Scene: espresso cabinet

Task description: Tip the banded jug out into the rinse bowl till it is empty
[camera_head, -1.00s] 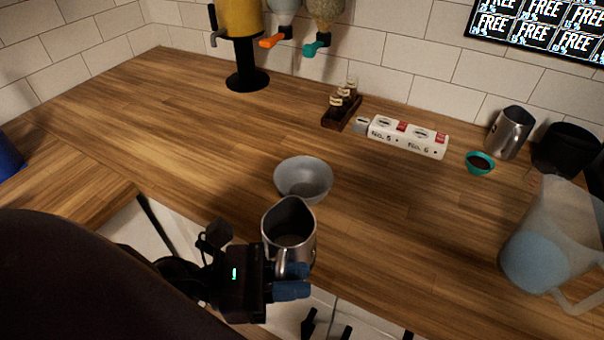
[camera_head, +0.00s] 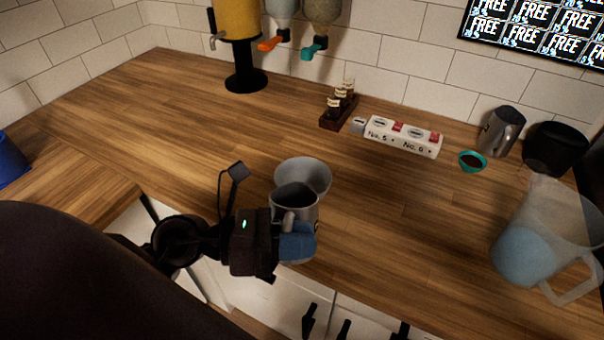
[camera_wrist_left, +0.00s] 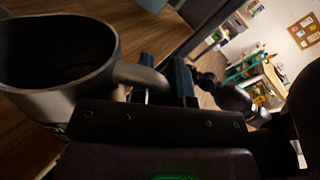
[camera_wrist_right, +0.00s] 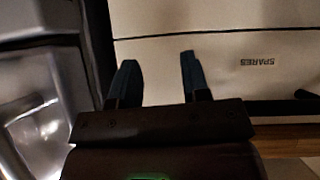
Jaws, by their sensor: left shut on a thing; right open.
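A steel jug (camera_head: 308,212) is held by its handle in my left gripper (camera_head: 296,240), which is shut on it. The bowl's inside is partly hidden by the jug. My right gripper (camera_wrist_right: 158,75) is open and empty, in front of a white drawer front.
Another steel jug (camera_head: 498,132), a teal cup (camera_head: 472,162) and a translucent pitcher (camera_head: 525,255) stand at the right. A white labelled strip (camera_head: 402,139) and a dark rack (camera_head: 338,112) lie behind the bowl.

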